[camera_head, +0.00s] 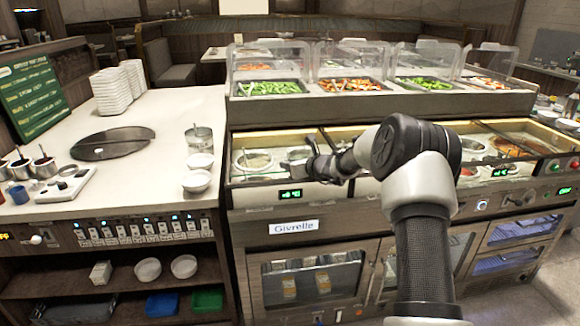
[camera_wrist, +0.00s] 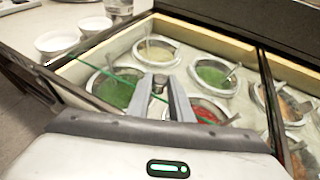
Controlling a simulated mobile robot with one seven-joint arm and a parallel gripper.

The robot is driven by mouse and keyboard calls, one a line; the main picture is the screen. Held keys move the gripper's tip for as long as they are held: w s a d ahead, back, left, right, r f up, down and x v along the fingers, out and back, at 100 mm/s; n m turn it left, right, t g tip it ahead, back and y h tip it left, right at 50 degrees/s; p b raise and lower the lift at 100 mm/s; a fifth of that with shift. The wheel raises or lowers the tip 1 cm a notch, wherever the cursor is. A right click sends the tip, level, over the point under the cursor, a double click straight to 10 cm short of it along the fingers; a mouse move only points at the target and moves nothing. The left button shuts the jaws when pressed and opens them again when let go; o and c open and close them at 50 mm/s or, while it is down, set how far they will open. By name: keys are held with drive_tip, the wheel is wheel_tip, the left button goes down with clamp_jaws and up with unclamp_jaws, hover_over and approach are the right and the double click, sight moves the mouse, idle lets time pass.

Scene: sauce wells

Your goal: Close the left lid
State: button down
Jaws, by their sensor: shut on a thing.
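The left lid is a clear glass sheet whose thin green edge (camera_wrist: 118,78) crosses the left well bay in the wrist view. My gripper (camera_wrist: 160,82) has its two fingers close together at this edge, with a small dark piece between them, and is shut on the left lid. The exact contact is hard to make out. In the head view my gripper (camera_head: 312,160) is over the left bay of the counter, near its middle. Under the glass, round wells hold a green sauce (camera_wrist: 112,90), a red sauce (camera_wrist: 205,114) and a pale one (camera_wrist: 157,50).
A dark divider (camera_wrist: 270,100) separates the left bay from the bay to its right. White bowls (camera_head: 197,181) stand on the side counter at the left. Clear guards (camera_head: 345,58) cover vegetable trays behind the wells. A metal container (camera_head: 199,139) stands left of the bay.

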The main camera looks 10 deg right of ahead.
drive_tip(key=shift+s, duration=0.1)
idle(0.3)
drive_tip(key=c, duration=1.9)
unclamp_jaws()
drive_tip(key=shift+o, duration=0.2)
drive_tip(key=v, duration=1.7)
drive_tip(key=shift+d+p, duration=0.2)
drive_tip(key=shift+p, duration=0.2)
drive_tip(key=shift+s+r, duration=0.1)
drive_tip(key=shift+c, duration=0.3)
